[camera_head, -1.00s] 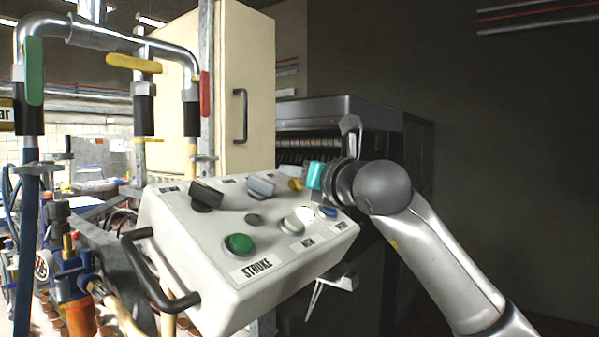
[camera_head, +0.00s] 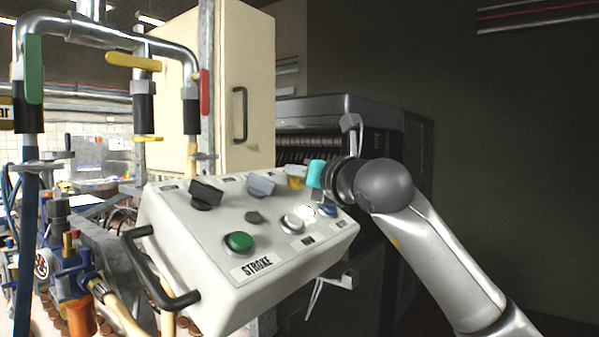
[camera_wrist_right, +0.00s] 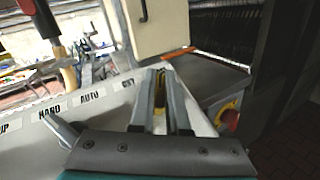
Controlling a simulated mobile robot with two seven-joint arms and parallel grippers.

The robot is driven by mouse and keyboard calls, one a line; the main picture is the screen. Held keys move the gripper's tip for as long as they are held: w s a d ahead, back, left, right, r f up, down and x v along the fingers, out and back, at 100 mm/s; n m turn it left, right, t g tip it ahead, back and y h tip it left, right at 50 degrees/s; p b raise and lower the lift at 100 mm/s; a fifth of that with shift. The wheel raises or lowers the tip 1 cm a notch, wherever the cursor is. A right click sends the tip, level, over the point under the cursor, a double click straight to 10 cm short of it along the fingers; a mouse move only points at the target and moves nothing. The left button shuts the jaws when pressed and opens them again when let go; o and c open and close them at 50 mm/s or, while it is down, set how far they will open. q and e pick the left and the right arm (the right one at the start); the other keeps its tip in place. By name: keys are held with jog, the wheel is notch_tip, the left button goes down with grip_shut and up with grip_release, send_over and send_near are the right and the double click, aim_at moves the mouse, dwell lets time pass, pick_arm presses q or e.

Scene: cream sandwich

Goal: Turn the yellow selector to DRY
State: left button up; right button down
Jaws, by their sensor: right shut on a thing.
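The yellow selector (camera_head: 297,183) sits at the far right of the back row on the white control box. My right gripper (camera_head: 305,182) reaches it from the right and is shut on it, partly hiding it. In the right wrist view a strip of the yellow selector (camera_wrist_right: 159,94) shows between the two grey fingers of my right gripper (camera_wrist_right: 161,80). The labels HARD, AUTO and one that seems to read DRY (camera_wrist_right: 126,83) run along the box to the left of the fingers. The selector's exact pointing direction is hard to tell. My left gripper is not in view.
The white box (camera_head: 200,270) also carries a black selector (camera_head: 206,194), a grey selector (camera_head: 261,184), a green button (camera_head: 239,242), and white and blue buttons near my gripper. A black handle (camera_head: 150,270) is on its left side. Pipes with valves stand at left.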

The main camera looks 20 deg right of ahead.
jog(key=shift+n+y, duration=0.3)
jog(key=shift+n, duration=0.1)
jog(key=shift+f+n+y+b, duration=0.1)
jog(key=shift+n+y+b, duration=0.25)
jog(key=shift+n+y, duration=0.25)
jog(key=n+y, duration=0.2)
jog(key=shift+g+y, duration=0.3)
jog(key=shift+g, duration=0.1)
jog(key=n+g+y+p, duration=0.1)
jog(key=n+g+y, duration=0.1)
jog(key=n, duration=0.1)
jog(key=n+g+y, duration=0.2)
jog(key=n+y, duration=0.1)
jog(key=n, duration=0.1)
jog(key=shift+s+a+r+y+p, duration=0.1)
jog(key=shift+a+r+y+p, duration=0.1)
jog(key=shift+y+p, duration=0.15)
jog(key=shift+s+n+g+y+p, duration=0.1)
jog(key=shift+n+g+y+p, duration=0.55)
jog(key=shift+n+g, duration=0.45)
jog(key=shift+n+g+y+p, duration=0.4)
jog(key=shift+n+g+p, duration=0.35)
jog(key=shift+n+g, duration=0.35)
jog(key=shift+f+n+g+p, duration=0.1)
jog(key=shift+n+g+p, duration=0.2)
jog(key=shift+n+g, duration=0.15)
jog(key=shift+a, duration=0.1)
jog(key=c, duration=0.9)
grip_release()
